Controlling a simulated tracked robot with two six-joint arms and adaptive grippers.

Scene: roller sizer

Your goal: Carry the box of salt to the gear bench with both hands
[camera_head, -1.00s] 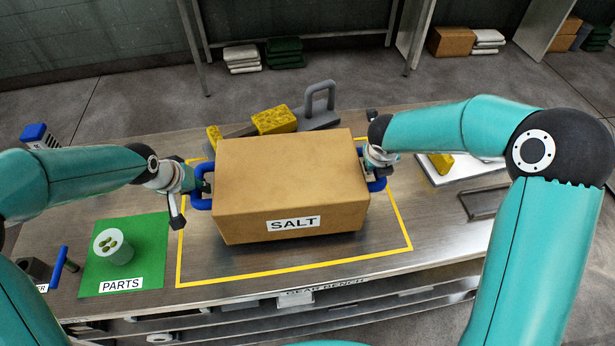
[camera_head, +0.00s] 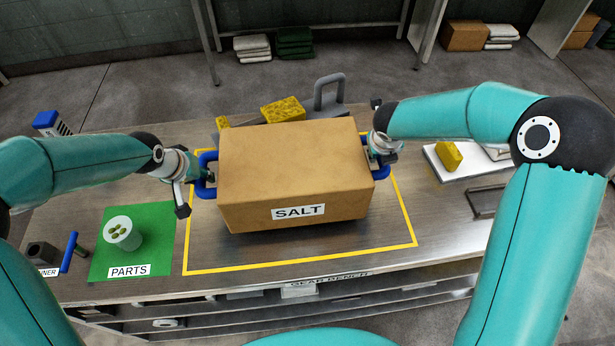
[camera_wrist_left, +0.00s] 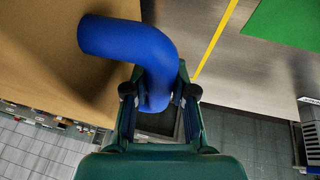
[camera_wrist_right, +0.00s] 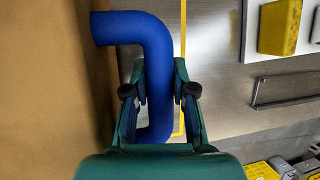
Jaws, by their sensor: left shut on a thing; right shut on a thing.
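The brown box labelled SALT (camera_head: 295,165) is over the yellow-outlined area of the gear bench (camera_head: 300,250), with a dark shadow under its front edge. I cannot tell for sure whether it touches the top. My left gripper (camera_head: 204,184) is shut on the box's left blue handle, and in the left wrist view the fingers (camera_wrist_left: 158,105) close around this blue handle (camera_wrist_left: 130,40). My right gripper (camera_head: 376,158) is shut on the right blue handle, and the right wrist view shows its fingers (camera_wrist_right: 158,95) around that handle (camera_wrist_right: 125,27). The box looks about level.
A green PARTS mat (camera_head: 105,265) with a cup (camera_head: 122,233) lies left of the yellow outline (camera_head: 300,262). Yellow sponges (camera_head: 283,110) and a grey handled object (camera_head: 330,95) stand behind the box. A white tray (camera_head: 470,170) with a yellow block is at the right.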

